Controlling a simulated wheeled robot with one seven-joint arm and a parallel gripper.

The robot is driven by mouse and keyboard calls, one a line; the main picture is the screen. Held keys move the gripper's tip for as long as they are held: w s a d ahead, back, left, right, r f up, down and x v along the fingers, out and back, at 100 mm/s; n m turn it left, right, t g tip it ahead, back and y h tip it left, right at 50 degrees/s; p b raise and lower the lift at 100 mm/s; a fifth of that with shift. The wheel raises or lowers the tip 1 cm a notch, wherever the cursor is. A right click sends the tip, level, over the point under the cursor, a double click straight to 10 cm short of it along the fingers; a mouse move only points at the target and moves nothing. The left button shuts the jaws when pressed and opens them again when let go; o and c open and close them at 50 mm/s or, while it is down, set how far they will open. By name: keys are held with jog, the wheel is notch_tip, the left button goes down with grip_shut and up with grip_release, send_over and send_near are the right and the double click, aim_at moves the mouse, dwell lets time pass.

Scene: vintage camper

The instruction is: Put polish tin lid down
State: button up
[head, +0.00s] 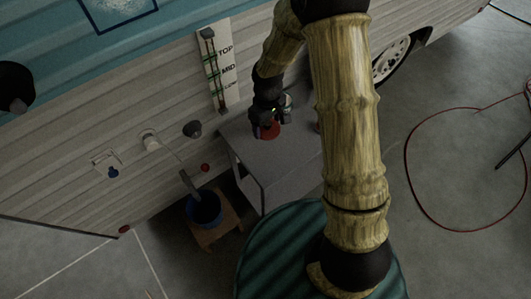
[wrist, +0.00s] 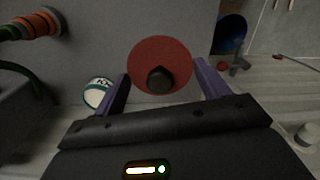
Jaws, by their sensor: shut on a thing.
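The polish tin lid is a round red disc with a dark knob, and it shows between my fingers in the wrist view (wrist: 142,62). My gripper (wrist: 160,84) is shut on the lid, with a purple finger at either side. In the head view my gripper (head: 268,119) is over the grey table (head: 287,163), with the red lid (head: 269,131) just below it. I cannot tell whether the lid touches the tabletop. A round white and green tin (wrist: 97,93) stands left of the fingers; it also shows beside my gripper in the head view (head: 286,101).
A blue bucket (head: 204,210) stands on a wooden stool (head: 219,234) left of the table. The camper wall (head: 100,130) rises behind. An orange-ended hose fitting (wrist: 37,25) is at the wrist view's upper left. The table's front part looks clear.

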jog(key=shift+s+a, duration=0.15)
jog(key=shift+a, duration=0.1)
send_over(266, 146)
notch_tip(266, 146, down, 6)
jog(key=shift+f, duration=0.1)
dwell(0.3)
jog(key=shift+f, duration=1.85)
jog(key=shift+f, duration=0.15)
jog(key=o, duration=1)
